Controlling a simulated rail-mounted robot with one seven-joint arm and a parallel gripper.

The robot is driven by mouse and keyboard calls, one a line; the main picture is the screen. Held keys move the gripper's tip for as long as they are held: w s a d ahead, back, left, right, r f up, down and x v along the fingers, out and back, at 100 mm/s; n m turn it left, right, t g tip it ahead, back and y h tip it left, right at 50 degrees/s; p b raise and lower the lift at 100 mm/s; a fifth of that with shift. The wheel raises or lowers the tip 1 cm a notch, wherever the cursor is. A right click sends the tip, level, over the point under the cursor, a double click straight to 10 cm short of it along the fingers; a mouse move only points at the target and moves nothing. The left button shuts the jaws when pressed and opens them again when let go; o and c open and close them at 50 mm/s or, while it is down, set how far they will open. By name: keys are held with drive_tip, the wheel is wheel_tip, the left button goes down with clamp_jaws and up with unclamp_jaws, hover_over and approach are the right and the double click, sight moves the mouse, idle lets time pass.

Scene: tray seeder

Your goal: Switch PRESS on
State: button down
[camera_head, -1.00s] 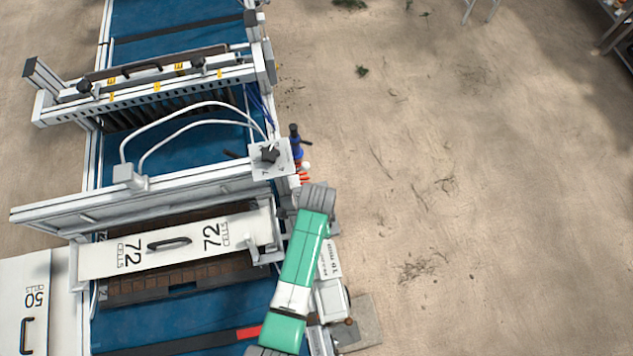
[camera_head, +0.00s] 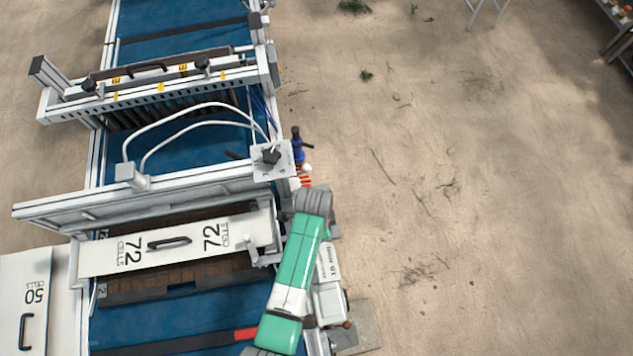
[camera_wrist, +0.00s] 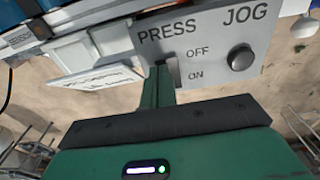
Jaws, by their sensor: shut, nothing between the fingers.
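In the wrist view, a grey control panel (camera_wrist: 205,42) carries the labels PRESS and JOG. Under PRESS, a narrow switch slot (camera_wrist: 173,70) sits beside the words OFF and ON, with OFF above ON in the picture. My gripper (camera_wrist: 160,72) is shut and empty. Its narrow green fingertips are at the slot and cover part of it. The switch lever is hidden, so I cannot tell its position or whether the fingers touch it. In the head view, my gripper and the panel's labelled face cannot be made out.
A round black JOG knob (camera_wrist: 240,57) sits to the right of the switch. A white tilted plate (camera_wrist: 98,78) lies left of the fingers. In the head view, the seeder's blue belt (camera_head: 165,322) and white 72-cell plate (camera_head: 190,243) lie left of my arm; open floor lies right.

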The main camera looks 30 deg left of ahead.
drive_tip(key=shift+w+d+r, duration=0.2)
drive_tip(key=r+p, duration=0.5)
drive_tip(key=shift+s+a, duration=0.25)
drive_tip(key=shift+a, duration=0.05)
wheel_tip(320, 180, up, 9)
drive_tip(key=s+a+b, duration=0.1)
drive_tip(key=shift+s+a+f, duration=0.15)
drive_tip(key=shift+s+a, duration=0.1)
drive_tip(key=shift+a, duration=0.05)
